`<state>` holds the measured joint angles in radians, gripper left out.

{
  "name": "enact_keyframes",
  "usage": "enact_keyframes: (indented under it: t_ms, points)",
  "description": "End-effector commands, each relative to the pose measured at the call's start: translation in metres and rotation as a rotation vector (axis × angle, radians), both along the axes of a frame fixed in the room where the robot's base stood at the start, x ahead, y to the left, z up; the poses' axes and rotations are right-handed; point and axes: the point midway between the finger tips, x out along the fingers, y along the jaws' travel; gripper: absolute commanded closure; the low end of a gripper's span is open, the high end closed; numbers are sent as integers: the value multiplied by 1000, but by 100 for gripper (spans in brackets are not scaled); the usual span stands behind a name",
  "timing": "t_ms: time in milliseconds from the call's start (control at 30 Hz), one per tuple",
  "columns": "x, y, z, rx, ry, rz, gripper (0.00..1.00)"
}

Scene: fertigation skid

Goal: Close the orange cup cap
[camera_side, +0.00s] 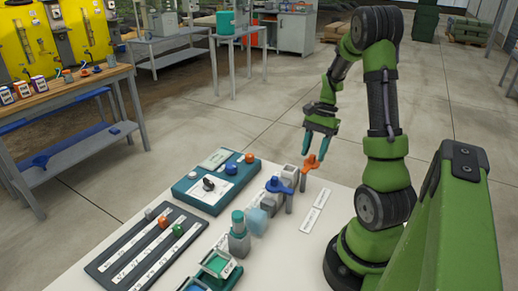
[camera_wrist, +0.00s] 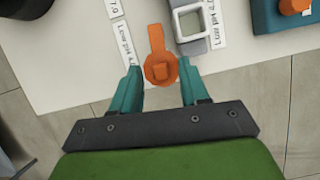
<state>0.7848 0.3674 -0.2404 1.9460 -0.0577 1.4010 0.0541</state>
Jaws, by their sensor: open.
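The orange cup cap (camera_wrist: 160,66) is a round disc with a small square knob and a flat arm running up in the wrist view. In the side view my gripper (camera_side: 314,154) points down at the cap; contact cannot be told. A grey square-topped cup (camera_wrist: 190,22) with a pale opening stands up and right of the disc; the disc is not over this opening.
A blue cap (camera_side: 279,185) stands close by on the near side. White label strips (camera_side: 316,211) lie on the table to the right. A teal box (camera_side: 214,187) with knobs and a dark slotted tray (camera_side: 146,245) lie to the left. Floor lies beyond the table edge.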

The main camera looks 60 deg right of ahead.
Motion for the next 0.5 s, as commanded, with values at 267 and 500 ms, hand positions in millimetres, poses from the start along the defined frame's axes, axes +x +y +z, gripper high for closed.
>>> enact_keyframes:
  t_ms: [267,500]
  points:
    - [0,2,-3,1,0,0,55]
    - [0,1,-3,0,0,0,83]
